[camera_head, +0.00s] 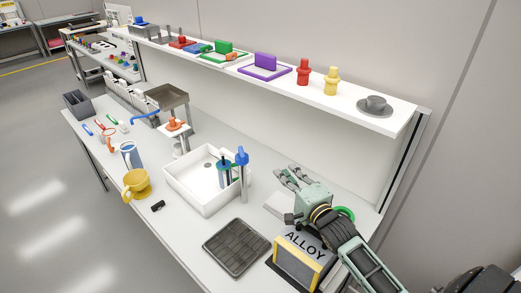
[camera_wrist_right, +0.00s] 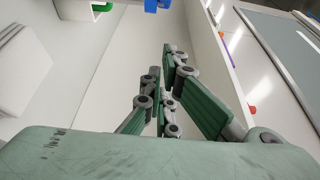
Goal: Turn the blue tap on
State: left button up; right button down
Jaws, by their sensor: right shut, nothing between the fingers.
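The blue tap (camera_head: 242,157) stands on a grey post at the right side of the white sink (camera_head: 181,191) in the head view. Its blue top piece is upright, and a second blue piece sits beside it over the basin. My right gripper (camera_head: 287,176) is to the right of the tap, apart from it, above the counter. Its fingers also show in the right wrist view (camera_wrist_right: 166,92), close together with nothing between them. A blue part at the top edge of that view is cut off, so I cannot tell its shape. My left gripper is out of view.
A dark ribbed tray (camera_head: 237,248) lies in front of the sink. An ALLOY box (camera_head: 297,262) stands below my right arm. A yellow cup (camera_head: 137,184) stands left.

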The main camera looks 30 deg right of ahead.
aim_at(242, 154)
jog(key=w+a+b, duration=0.3)
jog(key=w+b, duration=0.4)
jog(key=w, duration=0.4)
jog(key=shift+a, duration=0.3)
jog(key=shift+f, duration=0.1)
